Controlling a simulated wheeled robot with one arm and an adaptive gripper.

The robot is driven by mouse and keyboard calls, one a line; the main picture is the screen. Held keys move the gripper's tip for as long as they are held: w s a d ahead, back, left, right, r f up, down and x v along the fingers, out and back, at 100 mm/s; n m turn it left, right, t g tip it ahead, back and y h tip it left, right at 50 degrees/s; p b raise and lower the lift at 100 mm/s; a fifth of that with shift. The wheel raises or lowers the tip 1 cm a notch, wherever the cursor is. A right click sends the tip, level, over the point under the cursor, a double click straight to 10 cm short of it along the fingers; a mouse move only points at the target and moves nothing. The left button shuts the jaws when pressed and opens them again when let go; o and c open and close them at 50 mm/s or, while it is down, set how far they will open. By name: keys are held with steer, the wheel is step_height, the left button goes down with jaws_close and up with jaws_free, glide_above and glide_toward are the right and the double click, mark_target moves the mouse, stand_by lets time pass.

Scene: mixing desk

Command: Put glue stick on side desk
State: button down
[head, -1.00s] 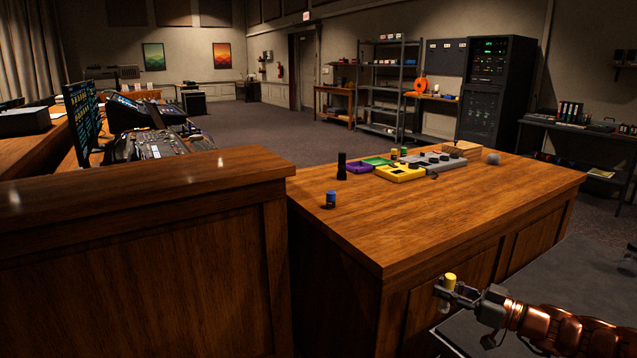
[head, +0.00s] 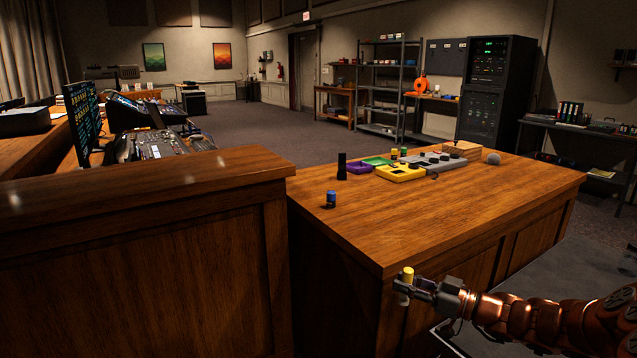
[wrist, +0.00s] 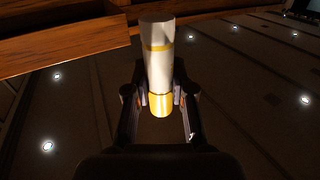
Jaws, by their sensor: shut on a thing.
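My gripper (head: 408,287) is shut on the glue stick (head: 407,273), a white tube with a yellow cap. The gripper and glue stick are beside the near edge of the wooden side desk (head: 440,220), just below the level of its top. In the wrist view the glue stick (wrist: 158,60) stands between the two fingers (wrist: 160,105), its yellow end toward the palm side. Part of the white tube is hidden by the fingers in the head view.
A blue-capped small container (head: 331,200) and a black cylinder (head: 342,167) stand at the desk's left. The desk's near half is clear. A taller wooden counter (head: 150,200) adjoins at left.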

steer(key=shift+a+f, duration=0.45)
steer(key=shift+a, duration=0.1)
steer(key=shift+s+a+f+m+t, duration=0.1)
steer(key=shift+a+f+m+t, duration=0.25)
steer(key=shift+f, duration=0.3)
